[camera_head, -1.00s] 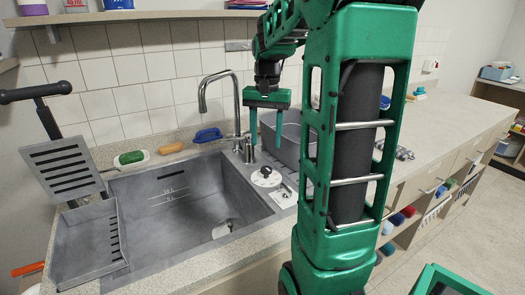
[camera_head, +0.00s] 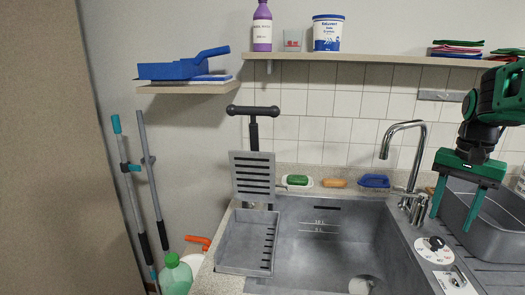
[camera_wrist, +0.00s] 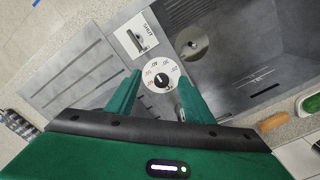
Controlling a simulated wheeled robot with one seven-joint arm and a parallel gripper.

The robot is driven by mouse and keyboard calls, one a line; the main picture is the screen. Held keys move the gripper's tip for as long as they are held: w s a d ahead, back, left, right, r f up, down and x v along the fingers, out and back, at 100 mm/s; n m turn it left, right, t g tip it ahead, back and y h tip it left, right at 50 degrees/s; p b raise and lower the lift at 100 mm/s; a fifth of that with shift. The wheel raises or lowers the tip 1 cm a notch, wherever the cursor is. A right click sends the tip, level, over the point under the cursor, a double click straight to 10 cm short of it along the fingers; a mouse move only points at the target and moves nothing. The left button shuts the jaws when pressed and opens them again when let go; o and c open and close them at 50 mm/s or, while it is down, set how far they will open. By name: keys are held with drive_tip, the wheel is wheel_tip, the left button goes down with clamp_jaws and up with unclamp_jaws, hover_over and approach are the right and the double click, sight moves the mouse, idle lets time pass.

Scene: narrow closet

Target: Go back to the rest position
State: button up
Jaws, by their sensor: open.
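My gripper (camera_head: 458,203) is open and empty, with its two green fingers pointing down at the right side of the head view. It hangs above the counter strip between the faucet (camera_head: 408,150) and the grey tub (camera_head: 503,212). In the wrist view the gripper (camera_wrist: 160,95) shows its fingers apart, with a round white dial (camera_wrist: 161,74) with a black knob seen between them. The dial also shows in the head view (camera_head: 432,251), beside the sink. Nothing is between the fingertips.
The grey sink (camera_head: 335,240) lies left of the gripper. A slotted rack (camera_head: 252,178) stands at its left. A shelf (camera_head: 375,59) with bottles and cloths hangs above. Long-handled tools (camera_head: 128,190) lean on the left wall.

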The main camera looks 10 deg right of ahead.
drive_tip(key=s+a+f+n, duration=0.1)
drive_tip(key=s+a+f, duration=0.1)
drive_tip(key=s, duration=0.3)
drive_tip(key=s+a+f+n, duration=0.2)
drive_tip(key=s+a+f, duration=0.1)
drive_tip(key=s, duration=0.3)
drive_tip(key=s+a+f+n, duration=0.1)
drive_tip(key=s+a+f, duration=0.2)
drive_tip(key=s+a, duration=0.1)
drive_tip(key=shift+s+a+f, duration=0.1)
drive_tip(key=shift+s+a, duration=0.2)
drive_tip(key=shift+s, duration=0.55)
drive_tip(key=shift+w+f, duration=0.35)
drive_tip(key=shift+w, duration=0.4)
drive_tip(key=shift+s+r, duration=0.1)
drive_tip(key=shift+s, duration=0.05)
